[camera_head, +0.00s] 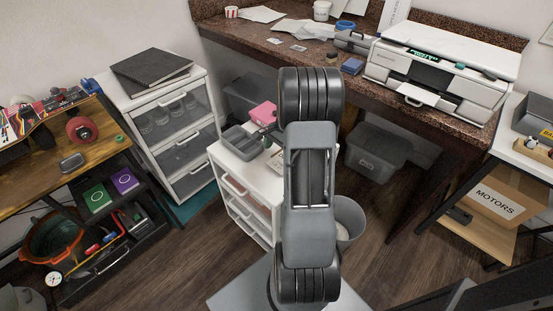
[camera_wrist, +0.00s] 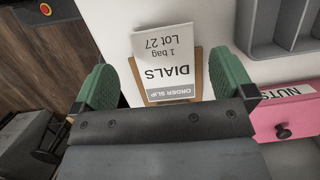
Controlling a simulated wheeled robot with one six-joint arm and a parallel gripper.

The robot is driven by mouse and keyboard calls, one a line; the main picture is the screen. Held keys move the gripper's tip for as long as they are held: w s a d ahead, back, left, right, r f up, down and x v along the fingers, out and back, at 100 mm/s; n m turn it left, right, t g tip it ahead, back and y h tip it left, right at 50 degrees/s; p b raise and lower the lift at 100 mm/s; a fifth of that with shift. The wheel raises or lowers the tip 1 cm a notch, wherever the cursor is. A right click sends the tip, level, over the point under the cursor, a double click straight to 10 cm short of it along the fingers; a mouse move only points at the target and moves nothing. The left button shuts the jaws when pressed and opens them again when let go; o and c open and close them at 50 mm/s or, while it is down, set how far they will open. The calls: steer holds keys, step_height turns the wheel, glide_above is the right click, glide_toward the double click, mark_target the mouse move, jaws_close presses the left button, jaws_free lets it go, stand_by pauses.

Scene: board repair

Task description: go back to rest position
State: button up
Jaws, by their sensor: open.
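My gripper (camera_wrist: 164,88) shows in the wrist view with its two green fingers spread wide and nothing between them. Below and between the fingers, seen upside down, is an order slip (camera_wrist: 166,62) reading "DIALS, 1 bag, Lot 27" on a brown holder (camera_wrist: 143,88). I cannot tell the height of the fingers above it. In the head view my arm reaches forward over a white drawer unit (camera_head: 243,213), and the arm hides most of the gripper and the slip.
A pink drawer box (camera_wrist: 285,118) labelled "NUTS" and a grey divided tray (camera_wrist: 275,30) lie close to the right finger. In the head view, a granite-topped desk (camera_head: 240,35) with a printer (camera_head: 440,62) stands behind. A grey bin (camera_head: 349,222) stands beside the drawer unit.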

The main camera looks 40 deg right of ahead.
steer(key=p+v, duration=0.1)
steer(key=v, duration=0.7)
stand_by(0.8)
steer(key=s+a+r+n+t+h+p, duration=0.1)
steer(key=s+a+r+n+p, duration=0.3)
steer(key=a+r, duration=0.3)
steer(key=s+a+r+n+t+h+p, duration=0.1)
steer(key=s+a+r+n+p, duration=0.2)
steer(key=a+r+n+p, duration=0.2)
steer(key=s+a+r+n+t+p, duration=0.1)
steer(key=s+a+r+n+p, duration=0.3)
steer(key=a+r+n, duration=0.4)
steer(key=a+r, duration=0.2)
steer(key=a, duration=0.3)
steer(key=shift+s+t+h+p, duration=0.3)
steer(key=shift+t+h+p, duration=0.05)
steer(key=shift+t+h, duration=0.05)
